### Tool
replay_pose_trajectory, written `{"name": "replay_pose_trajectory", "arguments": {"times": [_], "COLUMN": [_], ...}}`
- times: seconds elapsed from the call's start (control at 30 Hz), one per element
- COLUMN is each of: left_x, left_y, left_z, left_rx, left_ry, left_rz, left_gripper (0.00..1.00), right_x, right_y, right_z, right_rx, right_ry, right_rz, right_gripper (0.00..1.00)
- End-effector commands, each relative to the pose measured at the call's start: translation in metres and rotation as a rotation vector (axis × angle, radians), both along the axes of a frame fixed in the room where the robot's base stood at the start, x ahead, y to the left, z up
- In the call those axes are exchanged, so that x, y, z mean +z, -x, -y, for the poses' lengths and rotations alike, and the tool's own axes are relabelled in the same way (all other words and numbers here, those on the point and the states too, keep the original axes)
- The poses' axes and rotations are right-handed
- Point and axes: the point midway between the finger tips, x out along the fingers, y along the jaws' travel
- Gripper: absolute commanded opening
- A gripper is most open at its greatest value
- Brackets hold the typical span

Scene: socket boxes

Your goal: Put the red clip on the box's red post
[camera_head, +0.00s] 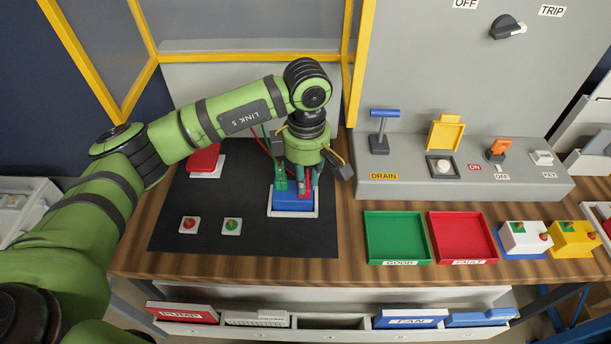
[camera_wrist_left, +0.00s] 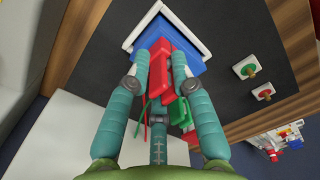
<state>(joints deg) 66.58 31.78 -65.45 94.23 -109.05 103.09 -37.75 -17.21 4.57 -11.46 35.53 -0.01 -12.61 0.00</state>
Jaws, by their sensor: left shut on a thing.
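The blue box (camera_head: 291,204) sits in a white bracket on the black mat, below my left gripper (camera_head: 303,184). The left wrist view also shows the box (camera_wrist_left: 196,46). My left gripper's teal fingers are shut on the red clip (camera_wrist_left: 158,76), which reaches over the box. The red clip also shows between the fingers in the head view (camera_head: 306,181). A green clip (camera_head: 281,184) stands at the box's left side. The red post is hidden by the clip and fingers, so I cannot tell whether the clip touches it. My right gripper is out of view.
Red (camera_head: 189,224) and green (camera_head: 232,225) buttons are on the mat's front, and a red-topped device (camera_head: 205,160) is behind. Green (camera_head: 396,258) and red (camera_head: 463,257) trays lie right. A grey panel (camera_head: 400,187) with switches stands behind them. A red lead runs near the gripper.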

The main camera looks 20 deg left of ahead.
Motion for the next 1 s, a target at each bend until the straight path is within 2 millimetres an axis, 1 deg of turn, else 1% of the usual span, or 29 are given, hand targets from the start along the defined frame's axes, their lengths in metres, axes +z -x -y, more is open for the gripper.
{"name": "replay_pose_trajectory", "arguments": {"times": [0.2, 0.23, 0.27, 0.3, 0.57, 0.67, 0.77, 0.87, 1.0], "left_x": [0.000, 0.000, 0.000, 0.000, 0.000, 0.003, 0.014, 0.032, 0.063], "left_y": [0.000, 0.000, 0.000, 0.000, 0.000, 0.000, -0.001, -0.002, -0.002], "left_z": [0.000, 0.000, 0.000, 0.000, 0.000, 0.000, 0.000, 0.001, 0.001], "left_rx": [0.000, 0.000, 0.000, 0.000, 0.000, 0.000, 0.000, -0.001, -0.001], "left_ry": [0.000, 0.000, 0.000, 0.000, 0.000, 0.000, 0.001, 0.001, 0.001], "left_rz": [0.001, 0.001, 0.001, 0.001, 0.000, 0.001, 0.005, 0.006, 0.006], "left_gripper": [0.00, 0.36, 0.48, 0.51, 0.51, 0.51, 0.51, 0.51, 0.51], "right_x": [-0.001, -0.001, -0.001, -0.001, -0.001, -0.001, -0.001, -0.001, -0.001], "right_y": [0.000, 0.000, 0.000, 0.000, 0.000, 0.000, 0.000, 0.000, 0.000], "right_z": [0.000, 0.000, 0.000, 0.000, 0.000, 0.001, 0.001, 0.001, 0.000], "right_rx": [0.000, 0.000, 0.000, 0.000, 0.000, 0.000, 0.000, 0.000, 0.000], "right_ry": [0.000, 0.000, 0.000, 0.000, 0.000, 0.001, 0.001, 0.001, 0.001], "right_rz": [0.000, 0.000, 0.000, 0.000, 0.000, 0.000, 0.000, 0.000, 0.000], "right_gripper": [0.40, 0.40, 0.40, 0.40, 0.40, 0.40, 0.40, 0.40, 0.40]}}
